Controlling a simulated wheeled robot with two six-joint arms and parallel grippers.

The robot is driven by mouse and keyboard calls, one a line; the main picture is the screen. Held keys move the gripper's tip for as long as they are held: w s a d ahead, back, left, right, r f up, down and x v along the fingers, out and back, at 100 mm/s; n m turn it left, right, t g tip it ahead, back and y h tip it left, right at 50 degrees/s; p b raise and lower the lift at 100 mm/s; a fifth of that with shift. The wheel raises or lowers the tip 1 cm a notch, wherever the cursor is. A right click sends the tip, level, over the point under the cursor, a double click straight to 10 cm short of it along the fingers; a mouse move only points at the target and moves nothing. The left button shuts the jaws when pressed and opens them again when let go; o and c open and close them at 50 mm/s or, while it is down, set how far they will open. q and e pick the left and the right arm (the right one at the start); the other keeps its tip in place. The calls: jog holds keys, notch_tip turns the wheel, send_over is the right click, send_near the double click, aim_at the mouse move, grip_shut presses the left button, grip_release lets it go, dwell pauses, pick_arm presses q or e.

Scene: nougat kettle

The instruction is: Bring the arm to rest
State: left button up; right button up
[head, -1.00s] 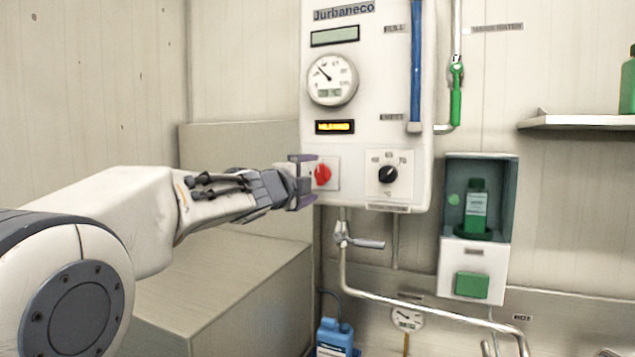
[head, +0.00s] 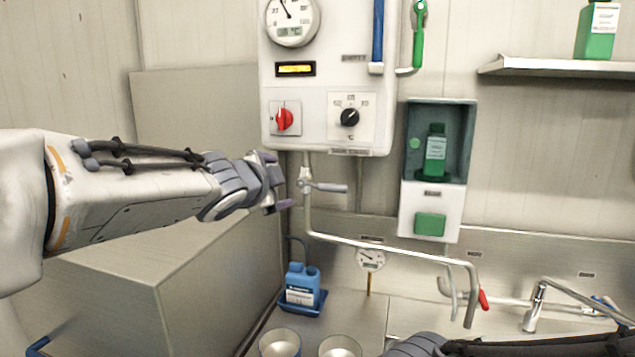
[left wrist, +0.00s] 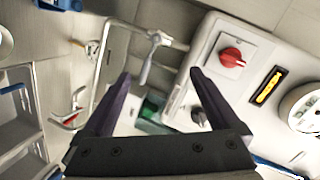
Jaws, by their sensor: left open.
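My left gripper (head: 277,181) reaches in from the left in the head view. It is open and empty, in front of the wall and just below and left of the white control box (head: 310,129). The red rotary switch (head: 284,119) is above it, apart from the fingers. In the left wrist view the two purple fingers (left wrist: 162,100) stand spread, with the red switch (left wrist: 231,57) beyond them at the upper right. A dark arm part, seemingly my right arm, shows at the bottom edge of the head view; its gripper is out of sight.
A valve lever (head: 328,188) on a pipe is just right of the gripper. A large box (head: 150,262) stands below my left arm. A blue canister (head: 301,286) and two beakers (head: 280,345) stand lower down. A green-buttoned dispenser (head: 430,225) hangs to the right.

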pick_arm(q)
jog(key=s+d+f+n+g, duration=0.3)
jog(key=s+f+g, duration=0.1)
jog(key=s+f, duration=0.55)
jog(key=s+d+f+n+g, duration=0.2)
jog(key=s+d+f+g, duration=0.15)
jog(key=s+f, duration=0.6)
jog(key=s+f+n+g, duration=0.1)
jog(key=s+f+g, duration=0.2)
jog(key=s, duration=0.5)
jog(key=s+f+n+g+y, duration=0.1)
jog(key=s+f+g, duration=0.3)
jog(key=s+f, duration=0.2)
jog(key=shift+s+a+f+n, duration=0.15)
jog(key=shift+s+f+n, duration=0.2)
jog(key=shift+s, duration=0.9)
